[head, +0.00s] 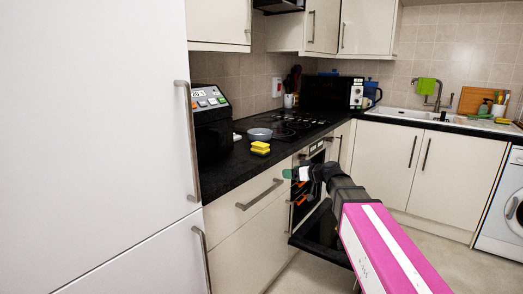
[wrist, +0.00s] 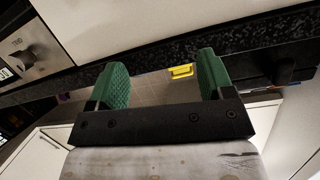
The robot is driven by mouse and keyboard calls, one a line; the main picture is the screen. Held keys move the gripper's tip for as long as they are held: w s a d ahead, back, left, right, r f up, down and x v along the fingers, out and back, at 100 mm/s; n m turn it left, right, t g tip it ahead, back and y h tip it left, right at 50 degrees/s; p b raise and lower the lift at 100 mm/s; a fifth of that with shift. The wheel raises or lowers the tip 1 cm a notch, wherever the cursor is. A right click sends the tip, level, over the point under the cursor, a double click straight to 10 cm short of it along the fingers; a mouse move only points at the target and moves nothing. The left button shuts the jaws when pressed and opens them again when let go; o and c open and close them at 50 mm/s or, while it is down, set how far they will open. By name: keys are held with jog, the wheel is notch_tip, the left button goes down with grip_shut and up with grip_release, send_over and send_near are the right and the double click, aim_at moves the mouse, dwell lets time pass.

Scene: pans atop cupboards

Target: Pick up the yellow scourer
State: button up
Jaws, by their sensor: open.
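The yellow scourer (head: 260,146) lies on the black worktop near its front edge, in front of a small grey-blue bowl. Its top is yellow, with a dark band across the middle. It also shows in the wrist view (wrist: 181,71), where the picture appears upside down; it lies beyond the fingertips, between them and nearer the right-hand finger. My gripper (wrist: 162,80) has two green finger pads spread wide with nothing between them. In the head view my gripper (head: 291,174) is in front of the drawers, right of and lower than the scourer, apart from it. One finger is mostly hidden there.
The bowl (head: 259,134) stands just behind the scourer. A black appliance (head: 212,122) stands to its left and the hob (head: 290,127) to its right. The oven door (head: 318,232) hangs open below my arm. The drawer handle (head: 258,196) sticks out under the worktop.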

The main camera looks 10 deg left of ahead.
aim_at(267, 146)
jog(key=w+a+r+n+t+y, duration=0.1)
jog(key=a+r, duration=0.1)
jog(key=r, duration=0.3)
jog(key=w+a+r+n+y, duration=0.1)
jog(key=a+r+y, duration=0.1)
jog(key=a+r, duration=0.15)
jog(key=x, duration=1)
jog(key=shift+r, duration=0.1)
jog(key=shift+s+d, duration=0.1)
jog(key=c, duration=1)
